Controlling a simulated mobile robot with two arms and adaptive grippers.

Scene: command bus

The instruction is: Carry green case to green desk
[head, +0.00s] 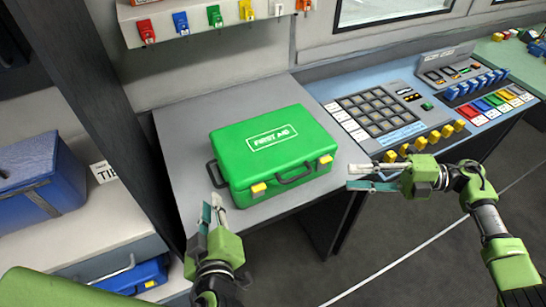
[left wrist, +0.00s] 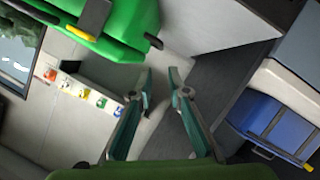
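The green case (head: 275,142), lettered "FIRST AID", lies flat on a grey desk top (head: 185,140). It has yellow latches, a dark front handle and a dark handle on its left side. My left gripper (head: 213,208) is in front of the case's left corner, apart from it. In the left wrist view my left gripper (left wrist: 160,85) has its fingers spread with nothing between them, and the green case (left wrist: 120,25) is at the top. My right gripper (head: 360,177) is right of the case, beside its right end; its finger gap is unclear. A green desk surface (head: 515,60) shows at the far right.
A blue control panel (head: 400,110) with buttons and yellow levers adjoins the grey desk on the right. A dark upright post (head: 75,70) stands left. A blue box (head: 40,180) sits on a shelf beyond it. Coloured tags (head: 214,16) hang above. Open floor (head: 420,260) lies in front.

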